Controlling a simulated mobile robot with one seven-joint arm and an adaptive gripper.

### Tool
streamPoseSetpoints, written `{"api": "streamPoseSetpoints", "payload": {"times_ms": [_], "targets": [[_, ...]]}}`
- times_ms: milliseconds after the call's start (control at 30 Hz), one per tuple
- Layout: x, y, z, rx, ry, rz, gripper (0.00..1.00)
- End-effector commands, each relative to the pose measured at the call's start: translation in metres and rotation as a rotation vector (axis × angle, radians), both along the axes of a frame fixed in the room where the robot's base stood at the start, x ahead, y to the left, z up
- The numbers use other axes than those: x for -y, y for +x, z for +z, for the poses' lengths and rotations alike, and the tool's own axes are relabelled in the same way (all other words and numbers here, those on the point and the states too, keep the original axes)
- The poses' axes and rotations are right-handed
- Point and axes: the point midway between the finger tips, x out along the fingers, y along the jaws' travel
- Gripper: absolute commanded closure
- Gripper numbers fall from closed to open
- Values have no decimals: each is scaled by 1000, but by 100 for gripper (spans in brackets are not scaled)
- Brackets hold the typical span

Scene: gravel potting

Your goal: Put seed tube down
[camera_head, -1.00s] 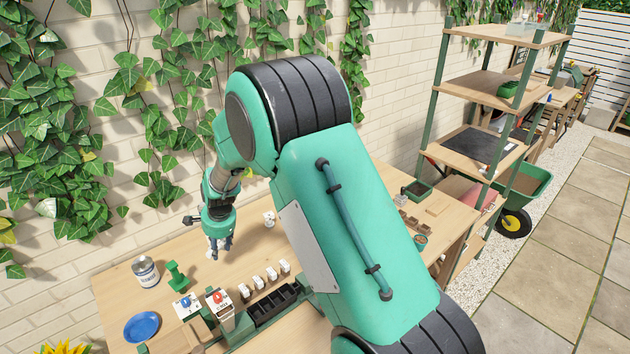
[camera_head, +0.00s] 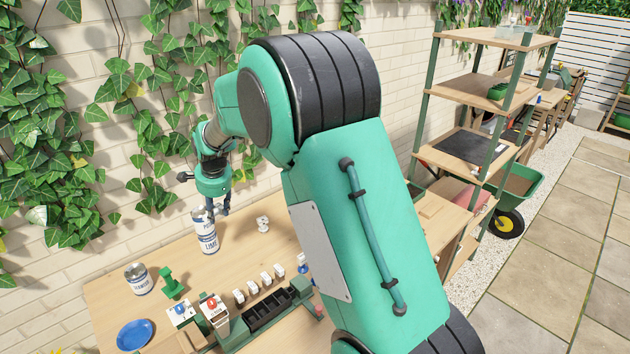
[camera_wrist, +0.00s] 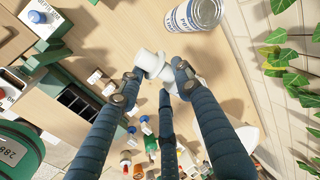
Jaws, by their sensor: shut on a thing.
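My gripper (camera_head: 217,211) hangs above the back of the wooden potting table, in front of the lime tin. In the wrist view my fingers (camera_wrist: 155,90) are close around something small. A white, capped piece (camera_wrist: 150,64) shows at the fingertips there; I take it for the seed tube, though the fingers hide part of it. I cannot tell whether its lower end touches the table. In the head view the seed tube cannot be made out at my fingertips.
The lime tin (camera_head: 206,236) stands close to my gripper. A small white spool-like thing (camera_head: 263,223) stands to its right. A black-celled tray (camera_head: 268,309), several white markers, another tin (camera_head: 138,279) and a blue dish (camera_head: 134,335) lie nearer. Bare tabletop (camera_head: 238,252) shows between.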

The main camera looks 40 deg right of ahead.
Motion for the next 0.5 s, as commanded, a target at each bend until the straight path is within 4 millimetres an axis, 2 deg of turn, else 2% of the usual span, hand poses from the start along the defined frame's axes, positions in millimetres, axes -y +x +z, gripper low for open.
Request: {"api": "streamPoseSetpoints", "payload": {"times_ms": [167, 500], "targets": [[44, 17, 0, -1, -8, -108, 92], [159, 46, 2, -6, -31, -384, 92]]}}
